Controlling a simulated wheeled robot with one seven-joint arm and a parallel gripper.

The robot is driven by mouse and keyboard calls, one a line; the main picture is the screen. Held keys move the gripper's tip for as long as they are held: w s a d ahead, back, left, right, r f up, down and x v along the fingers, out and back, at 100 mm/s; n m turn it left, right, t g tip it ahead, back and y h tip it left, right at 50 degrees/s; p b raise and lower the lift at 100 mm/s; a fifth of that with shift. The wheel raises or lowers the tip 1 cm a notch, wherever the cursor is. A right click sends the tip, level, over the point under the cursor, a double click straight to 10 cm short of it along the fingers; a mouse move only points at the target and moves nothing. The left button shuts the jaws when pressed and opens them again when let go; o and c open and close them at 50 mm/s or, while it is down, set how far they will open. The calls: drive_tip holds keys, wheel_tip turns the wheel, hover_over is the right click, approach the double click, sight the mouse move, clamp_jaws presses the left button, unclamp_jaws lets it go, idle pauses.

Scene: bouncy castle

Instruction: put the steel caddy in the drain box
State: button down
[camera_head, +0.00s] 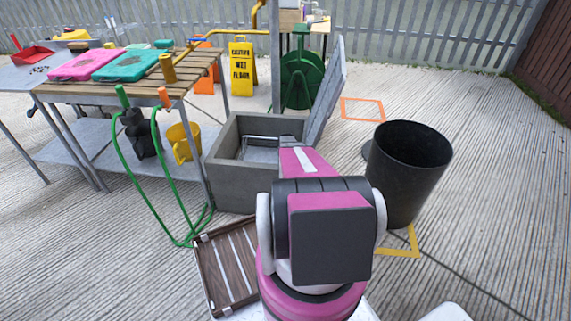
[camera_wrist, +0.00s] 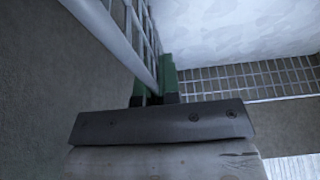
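The drain box (camera_head: 232,188) is an open grey concrete box in the middle of the head view, with its grey lid (camera_head: 326,90) raised at the right. A silvery metal frame, apparently the steel caddy (camera_head: 258,147), shows inside it, partly hidden by my arm. In the wrist view the caddy's wire-mesh wall and rim (camera_wrist: 112,30) run down to my gripper (camera_wrist: 154,88). Its green fingertips sit on either side of the rim and look closed on it. The head view hides my gripper behind my arm. More mesh (camera_wrist: 255,80) shows at right in the wrist view.
A black bin (camera_head: 408,170) stands right of the box. A slatted table (camera_head: 130,85) with pink and green boards is at left, with a green hose (camera_head: 135,175) hanging down. A brown slatted panel (camera_head: 228,265) lies in front. A yellow wet-floor sign (camera_head: 242,65) stands behind.

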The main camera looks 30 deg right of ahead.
drive_tip(key=shift+f, duration=2.3)
drive_tip(key=c, duration=1.3)
unclamp_jaws()
drive_tip(key=shift+f, duration=0.1)
drive_tip(key=v, duration=1.2)
